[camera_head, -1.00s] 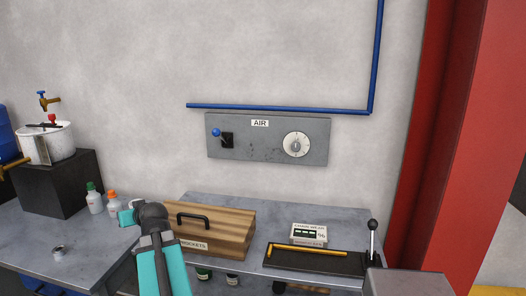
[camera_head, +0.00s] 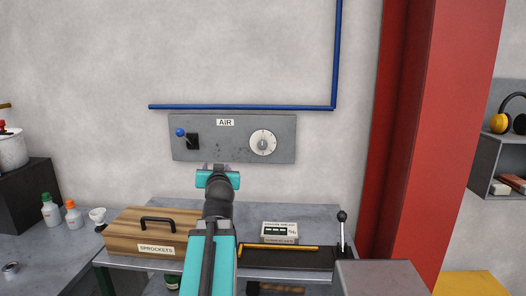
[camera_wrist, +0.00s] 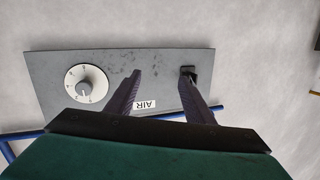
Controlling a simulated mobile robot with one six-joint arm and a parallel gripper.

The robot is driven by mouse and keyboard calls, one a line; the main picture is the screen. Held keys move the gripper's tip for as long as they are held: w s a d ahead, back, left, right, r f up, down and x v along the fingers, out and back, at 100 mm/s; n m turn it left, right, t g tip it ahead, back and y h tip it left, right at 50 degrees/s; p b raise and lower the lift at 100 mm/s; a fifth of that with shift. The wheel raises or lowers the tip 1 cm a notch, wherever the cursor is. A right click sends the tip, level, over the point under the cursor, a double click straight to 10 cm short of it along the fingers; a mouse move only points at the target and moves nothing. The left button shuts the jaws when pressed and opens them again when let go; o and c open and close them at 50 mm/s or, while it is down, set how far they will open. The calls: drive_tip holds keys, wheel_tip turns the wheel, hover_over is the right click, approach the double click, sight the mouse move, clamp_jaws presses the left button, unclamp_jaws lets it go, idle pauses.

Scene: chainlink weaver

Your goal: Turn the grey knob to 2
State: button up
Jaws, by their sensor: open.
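The grey knob (camera_head: 263,143) sits on a round white dial at the right of the grey AIR panel (camera_head: 228,150) on the wall. In the wrist view the panel appears upside down, with the knob (camera_wrist: 84,90) at left. The dial marks are too small to read. My gripper (camera_head: 216,167) is at the panel's lower edge in the picture, left of and below the knob. In the wrist view my gripper (camera_wrist: 160,76) is open and empty, its fingers apart from the knob and to its right.
A blue-tipped lever (camera_head: 181,132) is at the panel's left, close to one finger in the wrist view. A blue pipe (camera_head: 240,107) runs above the panel. Below are a wooden SPROCKETS box (camera_head: 150,232) and a chain gauge (camera_head: 280,232). A red column (camera_head: 440,140) stands right.

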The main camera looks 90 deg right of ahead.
drive_tip(key=s+r+m+g+h+b, duration=0.1)
drive_tip(key=s+r+m+g+h, duration=0.1)
drive_tip(key=s, duration=1.3)
wheel_tip(320, 180, up, 2)
drive_tip(key=shift+s+a+r+m+g, duration=0.15)
drive_tip(key=shift+a+m+g, duration=0.25)
drive_tip(key=shift+g, duration=0.5)
drive_tip(key=shift+w+d+r+p, duration=0.2)
drive_tip(key=shift+d+p, duration=0.35)
drive_tip(key=shift+p, duration=0.55)
drive_tip(key=shift+d+p, duration=0.15)
drive_tip(key=shift+p, duration=0.15)
drive_tip(key=shift+s+d+p, duration=0.15)
drive_tip(key=shift+d+p, duration=0.25)
drive_tip(key=shift+p, duration=0.65)
